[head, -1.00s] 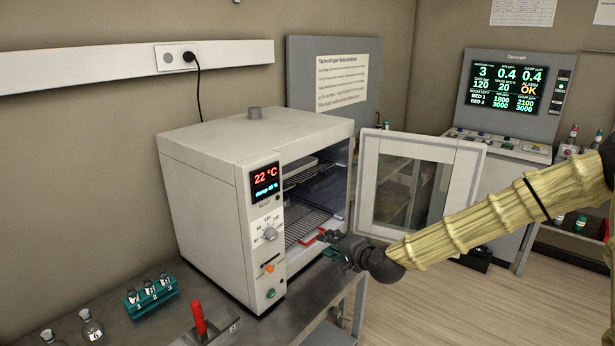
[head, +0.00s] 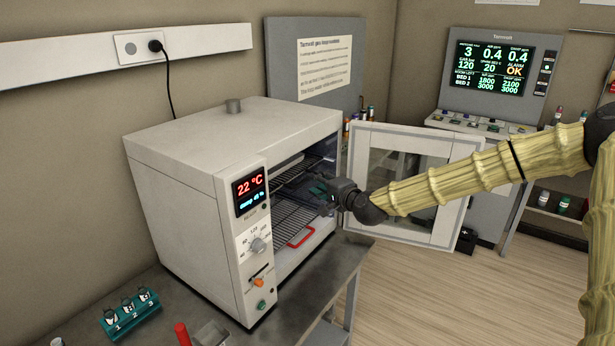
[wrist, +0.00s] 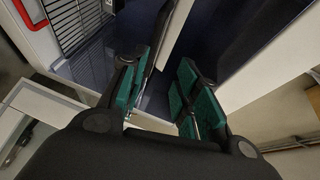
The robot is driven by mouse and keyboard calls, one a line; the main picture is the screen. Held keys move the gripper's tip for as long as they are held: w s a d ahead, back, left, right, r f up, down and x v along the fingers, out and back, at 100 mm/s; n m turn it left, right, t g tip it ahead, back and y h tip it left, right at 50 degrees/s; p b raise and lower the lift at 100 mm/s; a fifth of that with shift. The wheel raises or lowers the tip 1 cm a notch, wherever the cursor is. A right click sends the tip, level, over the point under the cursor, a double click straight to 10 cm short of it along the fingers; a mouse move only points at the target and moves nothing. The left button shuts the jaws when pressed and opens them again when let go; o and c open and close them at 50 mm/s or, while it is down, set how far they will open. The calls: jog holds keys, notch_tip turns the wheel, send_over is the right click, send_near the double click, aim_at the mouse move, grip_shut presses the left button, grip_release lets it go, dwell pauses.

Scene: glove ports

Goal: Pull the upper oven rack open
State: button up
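The oven (head: 190,170) stands with its door (head: 425,170) swung open to the right. The upper rack (head: 298,170) is a dark wire shelf inside, partly hidden by the oven's front panel and my gripper. The lower rack (head: 285,222) has a red handle (head: 301,237) at its front. My gripper (head: 318,190) is at the right of the oven opening, above the red handle. In the wrist view my gripper (wrist: 158,98) has its green-padded fingers apart with nothing between them. A wire rack (wrist: 75,20) and red handle (wrist: 17,22) show at upper left there.
The open door stands close to my gripper and forearm. A teal vial holder (head: 130,315) and a red-handled item (head: 182,334) are on the bench (head: 335,265). A monitor console (head: 495,75) stands at the back right.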

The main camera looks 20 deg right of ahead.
aim_at(306, 180)
jog(key=w+f, duration=0.1)
jog(key=w, duration=0.1)
jog(key=w+p, duration=0.1)
jog(key=w, duration=0.1)
jog(key=w+a+f, duration=0.1)
jog(key=w, duration=0.1)
jog(key=shift+w+f, duration=0.15)
jog(key=shift+f, duration=0.2)
jog(key=shift+w+a+r+p, duration=0.15)
jog(key=shift+a+r+p, duration=0.15)
jog(key=shift+p, duration=0.25)
jog(key=shift+w+a+f, duration=0.1)
jog(key=shift+w+f, duration=0.2)
jog(key=shift+w, duration=0.2)
jog(key=shift+w+f, duration=0.25)
jog(key=shift+w, duration=0.2)
jog(key=shift+s+r, duration=0.25)
jog(key=shift+s, duration=0.1)
jog(key=shift+w+f, duration=0.1)
jog(key=shift+w, duration=0.05)
jog(key=c, duration=0.7)
grip_shut()
